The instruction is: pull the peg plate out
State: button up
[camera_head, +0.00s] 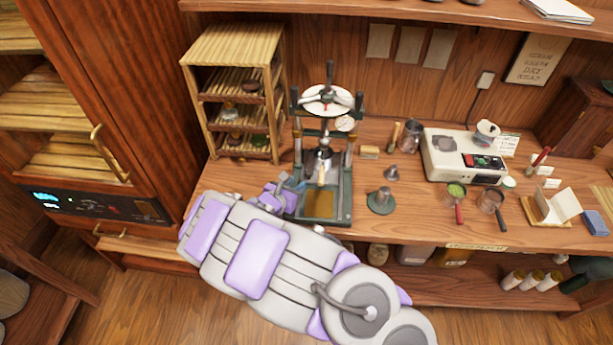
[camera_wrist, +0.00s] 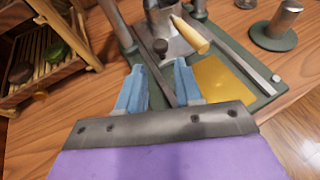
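The press (camera_head: 345,195) stands on the counter, with a dark green frame, a white dial and a metal mould (camera_wrist: 168,22) under its screw. A wooden handle (camera_wrist: 190,35) sticks out just right of the knob. A gold plate (camera_wrist: 225,80) lies on the press base, right of my fingers. My gripper (camera_wrist: 160,66) is open and empty, its blue fingertips short of the knob, one to each side.
A wooden rack (camera_head: 232,90) with several shelves stands left of the press. A metal cylinder on a green base (camera_head: 381,200) stands to its right. Further right are a white scale (camera_head: 462,155) and small strainers. A shelf (camera_head: 400,10) crosses above.

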aim_at(308, 173)
jog(key=b+x, duration=0.1)
jog(key=x, duration=0.6)
jog(key=shift+w+f, duration=0.15)
jog(key=shift+w+d+f, duration=0.1)
jog(key=shift+w+d, duration=0.15)
jog(key=shift+w, duration=0.35)
grip_shut()
